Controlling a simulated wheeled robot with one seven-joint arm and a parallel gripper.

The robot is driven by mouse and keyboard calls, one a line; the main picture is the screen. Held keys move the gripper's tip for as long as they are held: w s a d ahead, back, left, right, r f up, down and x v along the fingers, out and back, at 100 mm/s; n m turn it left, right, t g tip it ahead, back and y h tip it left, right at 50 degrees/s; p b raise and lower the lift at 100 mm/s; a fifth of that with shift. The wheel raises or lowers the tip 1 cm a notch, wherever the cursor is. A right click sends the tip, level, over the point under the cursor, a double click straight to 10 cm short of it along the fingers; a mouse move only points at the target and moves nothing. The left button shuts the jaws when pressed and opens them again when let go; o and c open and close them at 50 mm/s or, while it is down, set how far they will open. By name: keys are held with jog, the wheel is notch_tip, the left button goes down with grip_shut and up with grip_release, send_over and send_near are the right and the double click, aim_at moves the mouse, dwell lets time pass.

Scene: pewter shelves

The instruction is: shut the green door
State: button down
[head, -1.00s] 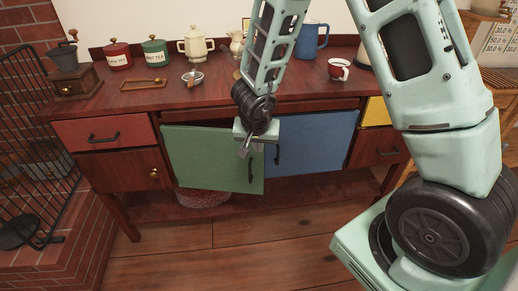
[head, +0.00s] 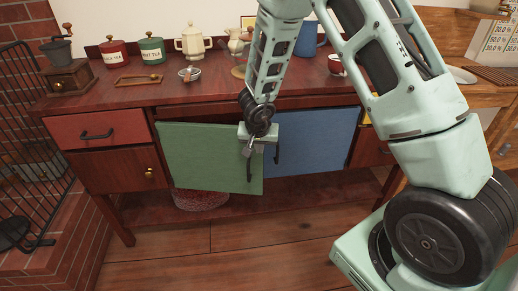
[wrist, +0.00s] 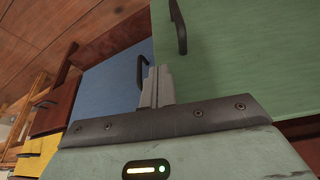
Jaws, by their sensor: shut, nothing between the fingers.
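The green door (head: 208,158) hangs on the left of the cabinet's middle section. It stands partly open, with its handle edge swung out and a dark gap above its top edge. Its black handle (head: 249,166) is near its right edge. My gripper (head: 249,151) is shut and empty, in front of the green door's upper right corner beside the handle. In the wrist view my shut fingers (wrist: 156,86) are near the green door's edge (wrist: 235,55), beside the blue door (wrist: 112,80). I cannot tell whether they touch the green door.
The blue door (head: 318,145) with its black handle is right of the green one. A red drawer (head: 98,129) is at the left. Pots, canisters (head: 152,50) and a tray stand on the top. A basket (head: 200,199) sits on the low shelf. The floor in front is clear.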

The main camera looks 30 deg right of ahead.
jog(key=w+d+p, duration=0.2)
jog(key=p, duration=0.2)
jog(key=shift+w, duration=0.3)
dwell(0.4)
